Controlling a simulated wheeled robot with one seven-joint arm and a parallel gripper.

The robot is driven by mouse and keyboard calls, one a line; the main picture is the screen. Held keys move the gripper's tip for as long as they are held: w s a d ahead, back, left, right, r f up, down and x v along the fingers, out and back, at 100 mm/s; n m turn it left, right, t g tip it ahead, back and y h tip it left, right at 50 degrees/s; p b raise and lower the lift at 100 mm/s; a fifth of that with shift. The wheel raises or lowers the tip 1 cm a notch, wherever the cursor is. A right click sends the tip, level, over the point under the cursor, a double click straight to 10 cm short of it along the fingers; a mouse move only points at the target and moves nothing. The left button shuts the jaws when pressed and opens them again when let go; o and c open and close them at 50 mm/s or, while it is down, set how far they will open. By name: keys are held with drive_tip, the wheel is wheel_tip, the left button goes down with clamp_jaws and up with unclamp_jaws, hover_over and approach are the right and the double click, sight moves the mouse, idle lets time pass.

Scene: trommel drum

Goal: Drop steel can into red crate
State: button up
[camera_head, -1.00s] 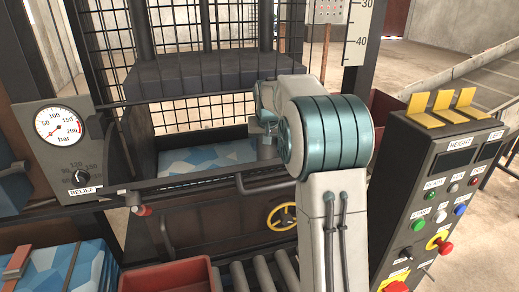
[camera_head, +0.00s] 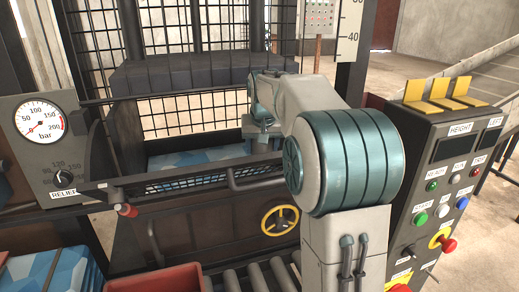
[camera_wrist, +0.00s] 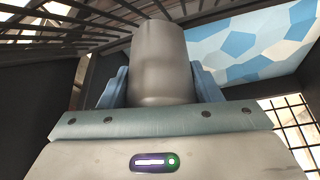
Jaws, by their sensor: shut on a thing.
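The steel can (camera_wrist: 160,60), a plain grey cylinder, stands between the blue fingers of my gripper (camera_wrist: 160,88) in the wrist view. The fingers are shut on its sides. In the head view my gripper (camera_head: 262,132) is at the press opening, above the blue-and-white patterned bale (camera_head: 190,158). The can is hard to make out there. A red crate (camera_head: 160,280) shows at the bottom edge of the head view, lower and to the left of my gripper. Only its upper part is in view, and I cannot see its contents.
A dark bar (camera_head: 160,185) and mesh cross in front of the opening, with a dark press plate (camera_head: 185,75) above. A pressure gauge (camera_head: 40,117) is at left, a control panel (camera_head: 440,180) at right. Rollers (camera_head: 255,275) lie beside the crate. A yellow handwheel (camera_head: 280,220) sits below.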

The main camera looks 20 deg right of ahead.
drive_tip(key=s+r+p, duration=0.2)
drive_tip(key=s+r, duration=0.7)
drive_tip(key=s, duration=0.3)
drive_tip(key=s+r+p, duration=0.2)
drive_tip(key=s+r, duration=0.7)
drive_tip(key=s, duration=0.2)
drive_tip(key=s+b, duration=0.2)
drive_tip(key=s, duration=0.8)
drive_tip(key=shift+s, duration=0.25)
drive_tip(key=shift+f, duration=0.1)
idle(0.4)
idle(1.2)
